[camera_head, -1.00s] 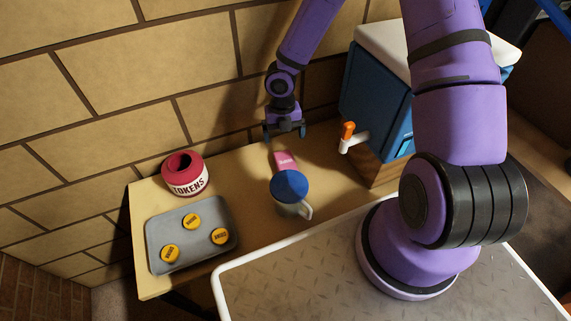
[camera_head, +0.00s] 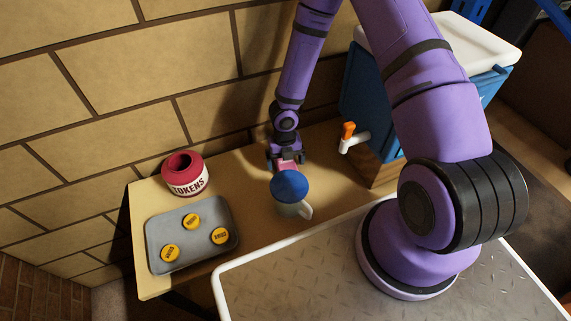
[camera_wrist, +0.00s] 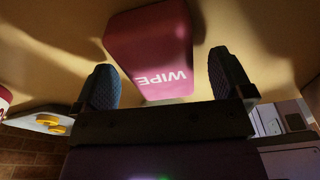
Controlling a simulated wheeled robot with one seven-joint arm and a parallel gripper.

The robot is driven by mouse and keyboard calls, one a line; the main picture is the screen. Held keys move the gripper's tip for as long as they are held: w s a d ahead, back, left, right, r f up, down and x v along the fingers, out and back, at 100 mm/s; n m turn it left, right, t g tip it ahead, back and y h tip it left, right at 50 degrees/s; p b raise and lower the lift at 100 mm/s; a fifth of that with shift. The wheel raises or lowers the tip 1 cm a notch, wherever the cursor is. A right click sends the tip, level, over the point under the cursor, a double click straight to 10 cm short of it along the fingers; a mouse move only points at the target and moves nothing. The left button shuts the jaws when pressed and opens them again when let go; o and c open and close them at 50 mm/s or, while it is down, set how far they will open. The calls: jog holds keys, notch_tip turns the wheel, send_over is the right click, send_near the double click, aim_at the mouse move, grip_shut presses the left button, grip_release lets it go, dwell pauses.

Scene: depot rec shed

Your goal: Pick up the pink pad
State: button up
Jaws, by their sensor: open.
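The pink pad (camera_wrist: 155,45), printed "WIPE", lies on the wooden table in the wrist view. My gripper (camera_wrist: 165,88) is open, with one blue-padded finger to each side of the pad's near end. I cannot tell whether either finger touches it. In the head view my gripper (camera_head: 286,160) is low over the table and covers much of the pad (camera_head: 287,165). A cup with a blue top (camera_head: 289,185) stands just in front of the pad there and hides part of it.
A red token pot (camera_head: 186,174) and a grey tray (camera_head: 160,235) with yellow tokens are at the left of the table. A blue cooler (camera_head: 372,105) with an orange-handled tap (camera_head: 348,134) stands at the right on a wooden block. A tiled wall runs behind.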

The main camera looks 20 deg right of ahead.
jog(key=shift+f, duration=0.25)
jog(key=c, duration=1.1)
jog(key=shift+o, duration=0.2)
jog(key=shift+r, duration=0.1)
notch_tip(320, 180, up, 18)
